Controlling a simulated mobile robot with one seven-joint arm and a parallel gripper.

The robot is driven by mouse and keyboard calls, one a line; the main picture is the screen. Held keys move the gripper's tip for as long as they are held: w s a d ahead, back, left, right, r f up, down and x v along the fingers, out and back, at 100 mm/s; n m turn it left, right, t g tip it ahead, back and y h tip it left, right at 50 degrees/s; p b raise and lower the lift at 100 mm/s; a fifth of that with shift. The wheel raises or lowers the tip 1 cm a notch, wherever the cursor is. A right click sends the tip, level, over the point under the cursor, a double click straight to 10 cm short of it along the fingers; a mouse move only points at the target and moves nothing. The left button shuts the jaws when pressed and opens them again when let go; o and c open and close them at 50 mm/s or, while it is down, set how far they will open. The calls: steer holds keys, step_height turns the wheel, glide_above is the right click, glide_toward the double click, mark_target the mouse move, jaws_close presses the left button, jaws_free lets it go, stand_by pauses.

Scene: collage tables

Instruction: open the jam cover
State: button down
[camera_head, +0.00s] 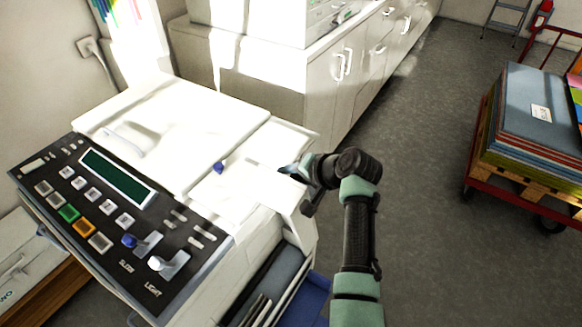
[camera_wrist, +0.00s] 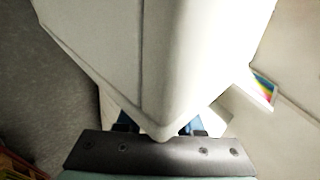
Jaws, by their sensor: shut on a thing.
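A white copier (camera_head: 150,125) stands at the left in the head view, with a white cover panel (camera_head: 262,180) at the right end of its top. This looks like the jam cover, but I see no label on it. My gripper (camera_head: 290,170) is at the right edge of this panel, reached from the right by my arm. In the wrist view, a large white corner piece (camera_wrist: 155,70) fills the middle and runs down between the two fingers of my gripper (camera_wrist: 158,128). My gripper is shut on it. The fingertips are mostly hidden behind the white piece.
A dark control panel (camera_head: 110,215) with buttons and two levers is at the copier's front left. A small blue knob (camera_head: 219,167) sits on top. White cabinets (camera_head: 335,75) stand behind. A red cart with stacked boards (camera_head: 535,125) is at the right. The grey floor (camera_head: 435,150) between is clear.

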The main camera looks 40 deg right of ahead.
steer(key=c, duration=0.5)
jaws_free()
steer(key=shift+c, duration=0.2)
steer(key=b+v, duration=0.1)
steer(key=v, duration=1.2)
steer(key=shift+w, duration=0.1)
